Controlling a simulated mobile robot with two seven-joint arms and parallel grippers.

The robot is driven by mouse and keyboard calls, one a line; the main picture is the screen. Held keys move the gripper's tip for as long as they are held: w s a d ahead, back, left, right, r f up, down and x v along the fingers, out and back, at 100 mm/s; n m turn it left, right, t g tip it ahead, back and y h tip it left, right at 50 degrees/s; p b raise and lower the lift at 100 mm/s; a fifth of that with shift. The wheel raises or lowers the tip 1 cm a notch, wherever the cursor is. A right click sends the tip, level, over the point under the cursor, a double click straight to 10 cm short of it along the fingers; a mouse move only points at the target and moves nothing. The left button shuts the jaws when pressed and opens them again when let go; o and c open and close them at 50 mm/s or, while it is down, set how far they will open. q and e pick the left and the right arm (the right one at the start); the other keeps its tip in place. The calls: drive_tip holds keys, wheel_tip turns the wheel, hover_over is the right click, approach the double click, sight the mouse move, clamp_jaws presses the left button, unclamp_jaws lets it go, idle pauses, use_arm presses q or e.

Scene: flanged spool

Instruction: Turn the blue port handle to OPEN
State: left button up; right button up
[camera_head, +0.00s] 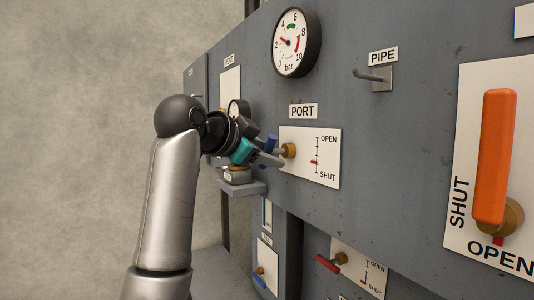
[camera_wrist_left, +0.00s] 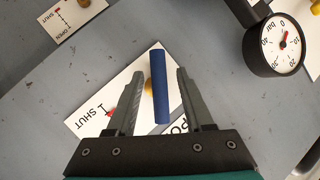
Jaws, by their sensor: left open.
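The blue port handle (camera_head: 270,143) sticks out from a brass hub (camera_head: 289,150) on the white PORT plate (camera_head: 325,150). The plate reads OPEN at the top and SHUT at the bottom, with a red mark (camera_head: 313,162) on the lower part of its scale. My left gripper (camera_head: 266,157) is at the handle, with its fingers open. In the left wrist view the blue handle (camera_wrist_left: 160,92) lies between the two fingers of the left gripper (camera_wrist_left: 160,78), with a gap on both sides. The gripper partly hides the handle in the head view. My right gripper is not in view.
A round pressure gauge (camera_head: 296,43) is above the plate. The PIPE peg (camera_head: 372,76) juts out at upper right, and a large orange handle (camera_head: 494,155) is far right. A small ledge (camera_head: 242,188) is below my gripper; a red handle (camera_head: 328,263) sits lower.

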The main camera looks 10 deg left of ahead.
use_arm(q)
drive_tip(key=b+v, duration=0.4)
drive_tip(key=v, duration=1.1)
drive_tip(key=shift+s+b, duration=0.15)
drive_tip(key=shift+b, duration=0.2)
